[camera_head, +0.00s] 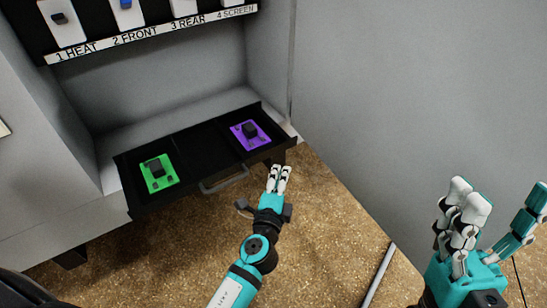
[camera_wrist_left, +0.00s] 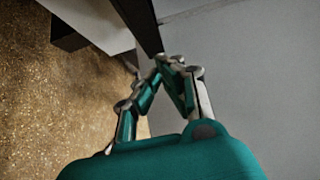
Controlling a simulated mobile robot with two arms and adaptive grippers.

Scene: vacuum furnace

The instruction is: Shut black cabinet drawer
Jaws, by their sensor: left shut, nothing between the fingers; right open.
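The black drawer (camera_head: 192,162) is pulled out from the bottom of the grey cabinet in the head view. A grey bar handle (camera_head: 224,180) is on its front. In the drawer lie a green plate with a dark block (camera_head: 158,173) and a purple plate with a dark block (camera_head: 250,134). My left gripper (camera_head: 279,172) is shut and empty, close to the right end of the drawer front; I cannot tell whether it touches. In the left wrist view its fingertips (camera_wrist_left: 168,62) meet near a dark edge. My right gripper (camera_head: 500,205) is open and empty, far right of the drawer.
Above the drawer is an open recess with a labelled shelf edge (camera_head: 150,33) and several light modules. A grey wall panel (camera_head: 390,110) stands to the right. A grey rod (camera_head: 378,275) shows at the lower right. The speckled brown floor (camera_head: 150,255) is clear before the drawer.

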